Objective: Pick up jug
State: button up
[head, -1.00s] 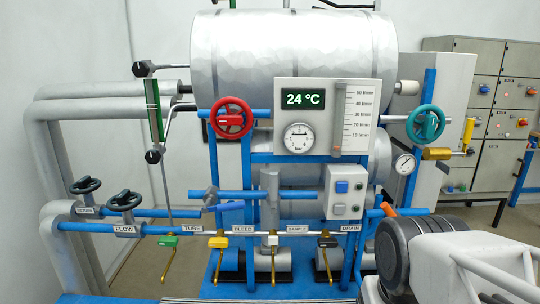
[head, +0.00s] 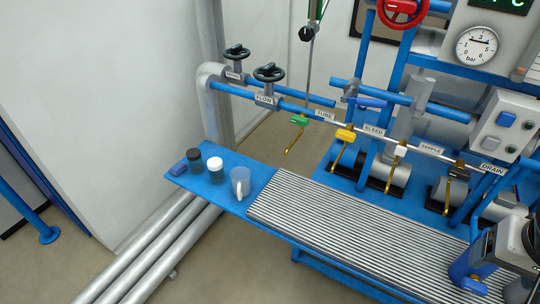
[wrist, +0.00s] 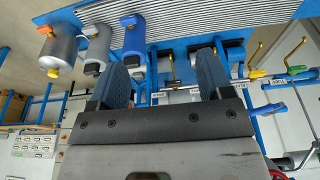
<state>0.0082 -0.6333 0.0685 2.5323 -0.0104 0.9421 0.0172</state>
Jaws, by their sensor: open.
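The jug (head: 240,183) is a translucent grey vessel with a pale handle on its front right side. In the head view it stands upright on the blue bench (head: 228,205), just left of the ribbed grating. My gripper (wrist: 162,63) shows in the wrist view with its two dark blue fingers wide apart and nothing between them. In the head view my arm is at the lower right edge, far from the jug. I cannot make out the jug in the wrist view.
Left of the jug stand a white-topped jar (head: 215,168), a dark jar (head: 195,160) and a small blue block (head: 179,167). The ribbed grating (head: 350,225) is mostly clear. Pipes and valves with coloured handles (head: 345,135) run behind it. The wrist view shows several cylinders (wrist: 133,38) beside the grating.

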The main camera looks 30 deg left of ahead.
jog(key=c, duration=0.5)
jog(key=shift+o, duration=0.2)
